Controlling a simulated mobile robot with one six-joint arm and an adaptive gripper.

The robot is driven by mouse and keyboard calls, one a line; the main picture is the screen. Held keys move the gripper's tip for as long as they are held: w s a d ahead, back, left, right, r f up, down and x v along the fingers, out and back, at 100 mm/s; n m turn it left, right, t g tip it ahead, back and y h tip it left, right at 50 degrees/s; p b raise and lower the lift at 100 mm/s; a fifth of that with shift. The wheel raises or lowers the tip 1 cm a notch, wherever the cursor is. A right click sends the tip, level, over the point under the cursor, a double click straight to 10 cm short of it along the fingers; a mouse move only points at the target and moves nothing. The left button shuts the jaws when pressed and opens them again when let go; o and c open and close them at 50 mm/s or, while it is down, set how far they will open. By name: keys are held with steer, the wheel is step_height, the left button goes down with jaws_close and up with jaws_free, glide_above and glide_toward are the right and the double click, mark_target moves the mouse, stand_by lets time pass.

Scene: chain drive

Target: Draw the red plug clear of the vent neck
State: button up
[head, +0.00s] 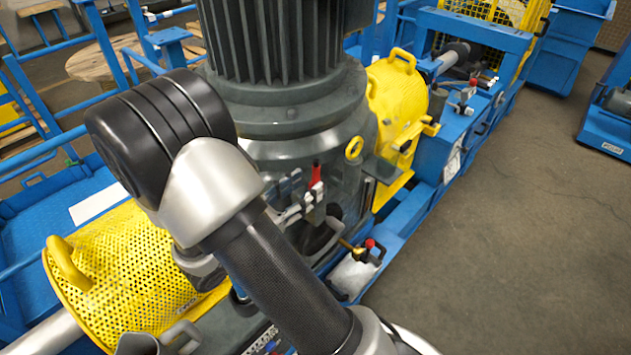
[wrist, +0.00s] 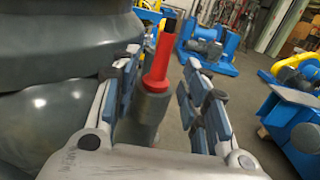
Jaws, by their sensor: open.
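The red plug (wrist: 160,60) stands upright in the wrist view, with a dark rod-like tip at its top. Its wide lower end sits on the grey vent neck (wrist: 150,112). The plug also shows in the head view (head: 316,174), beside the big grey gear housing. My gripper (wrist: 163,66) is open, its padded fingers on either side of the plug and neck. The left finger looks close to the plug; a clear gap shows to the right finger. Contact cannot be told. In the head view my gripper (head: 302,203) is partly hidden by the arm.
The grey gear housing (head: 345,125) rises close beside the plug. A yellow lifting eye (head: 354,148) is just right of it. Yellow perforated guards (head: 125,265) flank the housing. Open floor (head: 500,240) lies to the right.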

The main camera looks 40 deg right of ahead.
mark_target(313, 181)
steer(key=shift+w+d+b, duration=0.15)
steer(key=shift+d+b, duration=0.2)
steer(key=shift+d, duration=2)
steer(key=shift+c, duration=0.6)
steer(key=c, duration=0.8)
steer(key=shift+r+p, duration=3.9)
steer(key=shift+r, duration=0.6)
jaws_close()
